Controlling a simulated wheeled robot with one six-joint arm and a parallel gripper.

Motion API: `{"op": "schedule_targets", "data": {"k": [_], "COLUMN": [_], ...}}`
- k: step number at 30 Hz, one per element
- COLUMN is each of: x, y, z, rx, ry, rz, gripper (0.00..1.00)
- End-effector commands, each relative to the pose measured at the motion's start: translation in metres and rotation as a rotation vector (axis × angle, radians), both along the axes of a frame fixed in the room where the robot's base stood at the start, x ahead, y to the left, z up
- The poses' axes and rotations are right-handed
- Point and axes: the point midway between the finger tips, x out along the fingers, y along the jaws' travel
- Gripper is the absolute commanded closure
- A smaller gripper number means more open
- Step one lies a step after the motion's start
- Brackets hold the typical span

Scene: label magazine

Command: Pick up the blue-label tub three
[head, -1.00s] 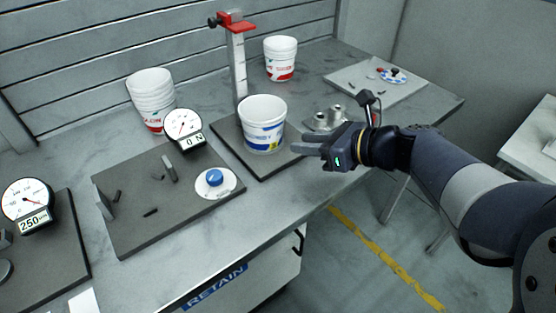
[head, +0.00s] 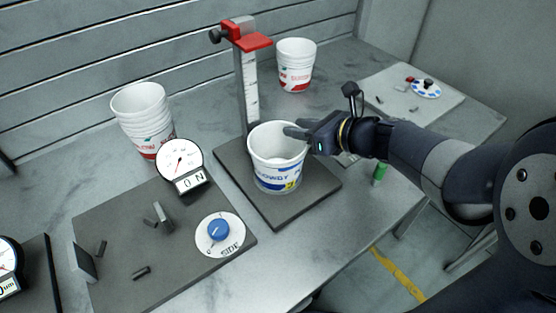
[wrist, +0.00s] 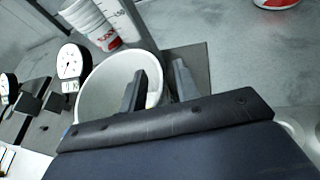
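The blue-label tub (head: 272,170) is white and upright on a dark base plate below a scale post. Its label has blue lettering and a yellow patch with a mark too small to read surely. My gripper (head: 297,133) is at the tub's right rim. In the wrist view, the fingers of my gripper (wrist: 158,85) are apart, with the tub's right wall (wrist: 157,72) between them. One finger overlaps the tub's mouth and the other is outside its wall. I cannot tell whether either finger touches the tub.
The scale post (head: 247,90) with its red arm stands just behind the tub. A stack of red-label tubs (head: 146,120) is at left, another red-label tub (head: 295,66) at the back. A 0 N gauge (head: 180,162) and blue knob (head: 218,230) are at left. A green cylinder (head: 380,172) stands at right.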

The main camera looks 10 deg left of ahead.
Motion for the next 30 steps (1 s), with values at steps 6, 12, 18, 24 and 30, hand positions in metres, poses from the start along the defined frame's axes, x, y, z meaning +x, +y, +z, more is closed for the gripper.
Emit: {"op": "schedule_targets", "data": {"k": [6, 12, 18, 24, 30], "x": [0.0, -0.0001, -0.0002, -0.0003, -0.0002], "y": [-0.0004, -0.0004, -0.0005, -0.0004, -0.0003], "z": [0.0002, 0.0001, -0.0002, -0.0004, 0.007], "rx": [0.0, 0.0, -0.001, 0.0, 0.0], "ry": [0.0, 0.0, 0.0, 0.001, -0.002], "rz": [0.0, 0.0, 0.0, 0.0, 0.001], "gripper": [0.85, 1.0, 1.0, 1.0, 1.0]}}
